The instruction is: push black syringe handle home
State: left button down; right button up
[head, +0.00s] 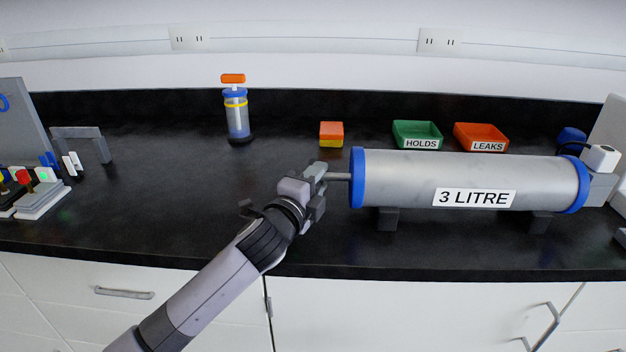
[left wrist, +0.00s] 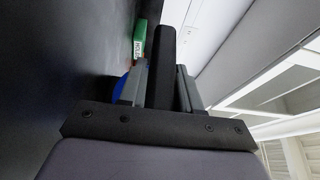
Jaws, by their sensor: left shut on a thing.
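The large grey syringe barrel (head: 400,180), labelled "3 LITRE", lies on its side on dark supports, with blue end rings. A short length of grey rod (head: 338,176) shows between its left end and my left gripper (head: 318,188). In the left wrist view the black handle (left wrist: 162,65) stands between the two fingers of my left gripper (left wrist: 160,85), which is shut on it. In the head view the gripper mostly hides the handle. My right gripper is in neither view.
A green HOLDS tray (head: 417,134) and an orange LEAKS tray (head: 481,137) stand behind the barrel. An orange and yellow block (head: 331,134) and an upright orange-topped pump (head: 236,115) stand further left.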

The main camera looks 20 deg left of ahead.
pick_arm(q)
jog(key=c, duration=0.9)
grip_release()
jog(key=shift+d, duration=0.45)
jog(key=shift+a, duration=0.2)
jog(key=shift+s+a, duration=0.1)
jog(key=shift+s, duration=0.55)
jog(key=shift+s+a, duration=0.2)
jog(key=shift+s, duration=1.25)
jog(key=shift+s+a, duration=0.15)
jog(key=shift+s, duration=1.25)
